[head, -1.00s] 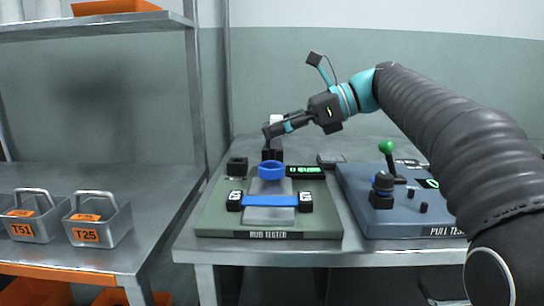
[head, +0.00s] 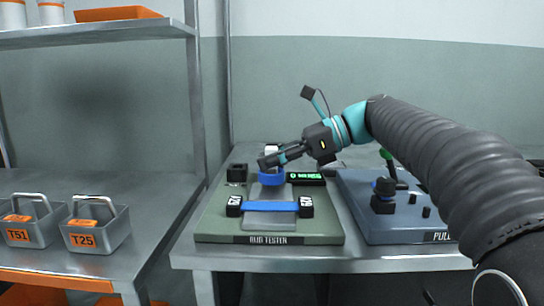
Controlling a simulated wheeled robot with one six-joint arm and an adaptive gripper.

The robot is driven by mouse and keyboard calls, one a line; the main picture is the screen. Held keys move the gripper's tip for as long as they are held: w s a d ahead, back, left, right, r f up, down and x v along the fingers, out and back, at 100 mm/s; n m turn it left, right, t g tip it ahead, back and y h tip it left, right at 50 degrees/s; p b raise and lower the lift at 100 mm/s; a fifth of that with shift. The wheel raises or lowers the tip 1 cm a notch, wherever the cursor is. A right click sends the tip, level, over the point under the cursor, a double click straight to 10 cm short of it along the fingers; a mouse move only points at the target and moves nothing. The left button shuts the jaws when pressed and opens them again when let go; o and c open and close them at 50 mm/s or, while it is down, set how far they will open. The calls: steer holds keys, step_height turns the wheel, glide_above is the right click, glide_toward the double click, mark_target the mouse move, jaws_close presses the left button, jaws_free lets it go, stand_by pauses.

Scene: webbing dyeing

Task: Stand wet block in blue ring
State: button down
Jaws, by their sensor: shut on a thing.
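My gripper (head: 265,162) is shut on the wet block (head: 271,147), whose pale top shows just above and behind the fingers. The block's lower part is hidden behind the fingers and the ring. The blue ring (head: 271,180) is on the green rub tester, above the upper end of its grey plate. My fingers are directly over the ring and cover part of its top rim. I cannot tell whether the block's base is inside the ring or touches anything.
The rub tester (head: 215,222) holds a blue strip (head: 270,206) between two black clamps, with a lit display (head: 306,177) and a black holder (head: 237,173). The blue pull tester (head: 360,215) stands at right. Metal baskets T51 (head: 32,235) and T25 (head: 105,237) stand on the left bench.

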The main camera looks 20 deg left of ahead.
steer(key=shift+f, duration=0.35)
steer(key=c, duration=1.3)
jaws_free()
steer(key=shift+o, duration=0.2)
steer(key=shift+r, duration=0.45)
steer(key=p+v, duration=0.2)
steer(key=v, duration=1)
steer(key=shift+r, duration=0.15)
